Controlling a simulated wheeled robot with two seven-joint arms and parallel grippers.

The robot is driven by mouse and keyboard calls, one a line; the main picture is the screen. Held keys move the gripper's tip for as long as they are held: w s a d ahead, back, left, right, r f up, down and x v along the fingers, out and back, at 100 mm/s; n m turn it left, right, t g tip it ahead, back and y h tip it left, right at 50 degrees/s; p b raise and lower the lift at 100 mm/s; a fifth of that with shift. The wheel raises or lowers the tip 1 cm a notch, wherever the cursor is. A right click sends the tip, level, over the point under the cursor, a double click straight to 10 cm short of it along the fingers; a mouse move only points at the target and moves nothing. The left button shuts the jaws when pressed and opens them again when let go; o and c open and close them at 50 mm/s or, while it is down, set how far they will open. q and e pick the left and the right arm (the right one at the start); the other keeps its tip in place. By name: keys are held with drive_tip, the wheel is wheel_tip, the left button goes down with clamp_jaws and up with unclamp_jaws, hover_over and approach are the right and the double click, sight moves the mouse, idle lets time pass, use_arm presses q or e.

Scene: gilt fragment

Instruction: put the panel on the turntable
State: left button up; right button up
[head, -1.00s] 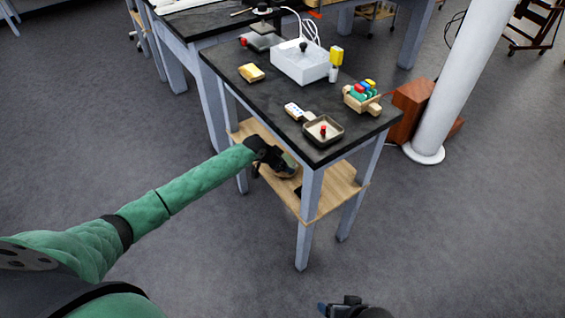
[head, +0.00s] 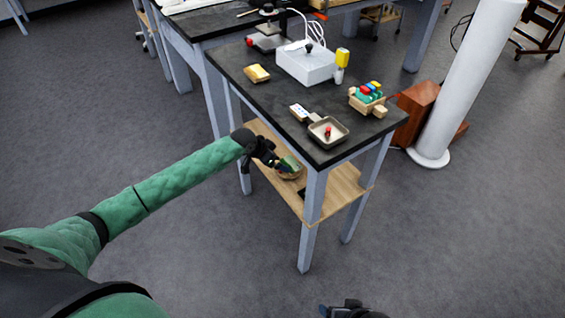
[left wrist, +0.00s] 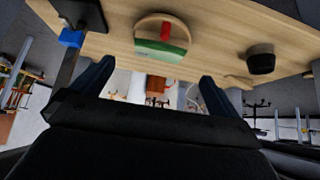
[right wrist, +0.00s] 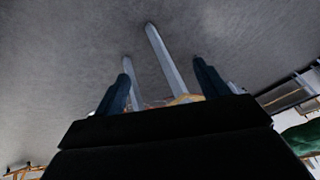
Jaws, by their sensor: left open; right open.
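A round pale wooden disc, which looks like the turntable (head: 291,175), lies on the table's lower shelf. A green piece with a pale edge, probably the panel (head: 289,163), is on it. In the left wrist view the panel (left wrist: 161,50) rests on the turntable (left wrist: 148,22), with a small red part behind it. I cannot tell how the panel is supported. My left gripper (head: 274,162) is open and empty, just left of the panel; its fingers (left wrist: 153,85) stand apart from it. My right gripper (head: 326,311) is open and empty, low over the floor (right wrist: 163,66).
The shelf (head: 342,185) sits under a black tabletop (head: 285,115) between grey legs. A dark round object (left wrist: 261,60) also stands on the shelf. The tabletop holds a white box (head: 306,66), a tray (head: 328,138), and a wooden rack (head: 367,100). Floor is free in front.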

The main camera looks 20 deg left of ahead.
use_arm(q)
drive_tip(key=v, duration=0.4)
drive_tip(key=shift+s, duration=0.1)
use_arm(e)
drive_tip(key=shift+f, duration=0.75)
drive_tip(key=shift+a+r, duration=0.1)
